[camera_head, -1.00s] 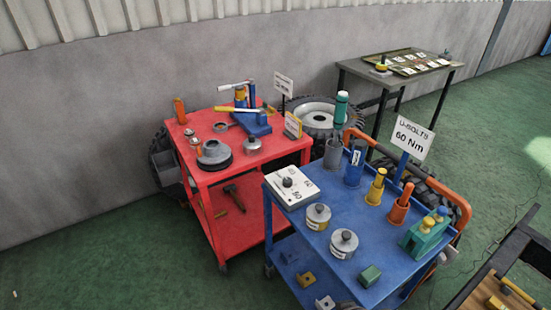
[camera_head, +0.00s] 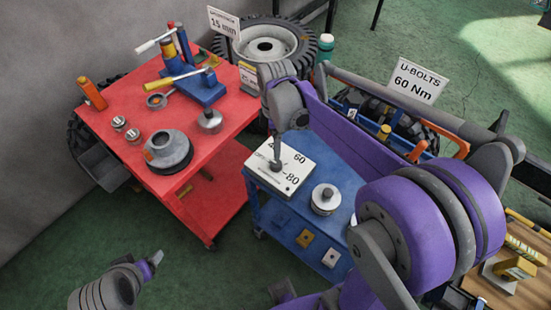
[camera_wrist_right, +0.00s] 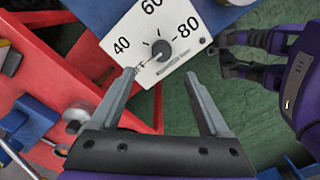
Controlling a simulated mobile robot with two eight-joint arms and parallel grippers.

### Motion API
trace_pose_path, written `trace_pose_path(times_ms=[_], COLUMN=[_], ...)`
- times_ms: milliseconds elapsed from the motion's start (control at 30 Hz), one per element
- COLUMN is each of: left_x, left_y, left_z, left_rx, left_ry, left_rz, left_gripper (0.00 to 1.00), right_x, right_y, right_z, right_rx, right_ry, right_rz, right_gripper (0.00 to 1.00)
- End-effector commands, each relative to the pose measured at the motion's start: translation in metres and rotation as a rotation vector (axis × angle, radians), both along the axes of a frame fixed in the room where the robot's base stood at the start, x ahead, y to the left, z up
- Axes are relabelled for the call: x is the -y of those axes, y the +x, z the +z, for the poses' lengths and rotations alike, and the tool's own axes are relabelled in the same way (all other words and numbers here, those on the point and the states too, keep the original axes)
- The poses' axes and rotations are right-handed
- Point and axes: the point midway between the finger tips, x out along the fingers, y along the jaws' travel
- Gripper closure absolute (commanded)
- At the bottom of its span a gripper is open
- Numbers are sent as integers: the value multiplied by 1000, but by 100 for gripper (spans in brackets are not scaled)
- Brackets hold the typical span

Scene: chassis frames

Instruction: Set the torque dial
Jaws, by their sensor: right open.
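The torque dial is a white plate (camera_head: 295,172) with numbers and a dark knob (camera_wrist_right: 161,49), at the near left corner of the blue cart. In the right wrist view, 40, 60 and 80 are readable around the knob; which way the knob points is unclear. My right gripper (camera_wrist_right: 160,73) is open, its two fingers spread below the knob in that view, with nothing between them. In the head view, my right gripper (camera_head: 277,162) reaches down over the plate and partly hides the knob. My left gripper (camera_head: 154,259) is low at the left, its jaws unclear.
A sign (camera_head: 416,82) reads "U-BOLTS 60 Nm". A red cart (camera_head: 118,92) with tools stands left of the blue cart. A grey canister (camera_head: 325,199) stands right of the plate. My right arm hides much of the blue cart. Green floor is open at lower left.

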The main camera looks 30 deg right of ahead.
Motion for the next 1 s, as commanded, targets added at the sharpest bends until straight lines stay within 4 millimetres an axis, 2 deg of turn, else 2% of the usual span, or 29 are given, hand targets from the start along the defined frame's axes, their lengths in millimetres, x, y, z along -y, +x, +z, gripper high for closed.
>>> trace_pose_path(times_ms=[500, 700, 1000], left_x=[0, 0, 0], left_y=[-4, -5, -5], left_z=[-10, -12, -12], left_rx=[-8, -8, -8], left_ry=[0, 0, 0], left_rz=[0, 0, 0], left_gripper=[25, 25, 25], right_x=[0, 0, 0], right_y=[-1, -1, -1], right_z=[-87, -103, -105], right_rx=[-2, -1, -1], right_ry=[1, 0, 0], right_rz=[4, 3, 3], right_gripper=[21, 21, 21])
